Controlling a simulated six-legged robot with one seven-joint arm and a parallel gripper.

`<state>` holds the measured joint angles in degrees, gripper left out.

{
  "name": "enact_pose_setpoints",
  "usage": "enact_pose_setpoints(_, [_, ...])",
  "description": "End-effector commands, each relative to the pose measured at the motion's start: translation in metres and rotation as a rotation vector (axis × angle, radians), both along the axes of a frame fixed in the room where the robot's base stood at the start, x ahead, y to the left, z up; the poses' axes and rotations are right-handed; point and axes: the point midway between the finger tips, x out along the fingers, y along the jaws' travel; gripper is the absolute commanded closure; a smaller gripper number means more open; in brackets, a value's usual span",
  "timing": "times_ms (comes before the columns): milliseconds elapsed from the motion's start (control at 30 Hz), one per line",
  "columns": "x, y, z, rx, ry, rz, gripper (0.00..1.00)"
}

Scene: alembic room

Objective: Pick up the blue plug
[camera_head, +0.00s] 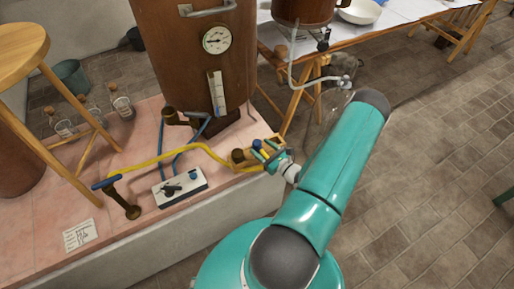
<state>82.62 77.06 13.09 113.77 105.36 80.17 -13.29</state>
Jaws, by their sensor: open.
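A small blue plug (257,144) shows at the wooden holder (240,157), near the right edge of the pink tiled platform. My gripper (268,156) is at the right end of the holder, close beside the plug. It is open. The fingers and the small coloured pieces overlap in this view, so I cannot tell whether a finger touches the plug. The plug's lower part is hidden.
A large copper-brown vessel (195,60) with a gauge stands behind. A yellow hose (170,156), a blue-handled valve (120,195) and a white switch box (180,188) lie left. A wooden stool (22,50) is far left. Open floor (430,180) lies right.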

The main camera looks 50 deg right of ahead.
Motion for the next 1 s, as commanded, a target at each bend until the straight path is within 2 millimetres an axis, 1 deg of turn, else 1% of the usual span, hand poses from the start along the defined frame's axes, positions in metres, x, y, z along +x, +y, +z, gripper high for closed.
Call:
enact_pose_setpoints(33, [0.009, 0.001, 0.000, 0.000, -0.002, 0.004, 0.41])
enact_pose_setpoints(100, [0.021, 0.001, 0.000, 0.000, -0.001, 0.003, 0.41])
enact_pose_setpoints(200, [0.032, 0.001, 0.000, -0.001, -0.001, 0.003, 0.41])
enact_pose_setpoints(433, [0.035, 0.000, 0.000, 0.000, -0.001, 0.002, 0.41])
enact_pose_setpoints(467, [0.035, 0.000, 0.000, 0.000, -0.001, 0.002, 0.45])
enact_pose_setpoints(600, [0.034, 0.000, 0.000, 0.000, -0.001, 0.002, 0.72])
enact_pose_setpoints(700, [0.034, 0.000, 0.000, 0.000, -0.001, 0.002, 0.91])
enact_pose_setpoints(1000, [0.034, 0.000, 0.001, 0.000, -0.001, 0.002, 0.91])
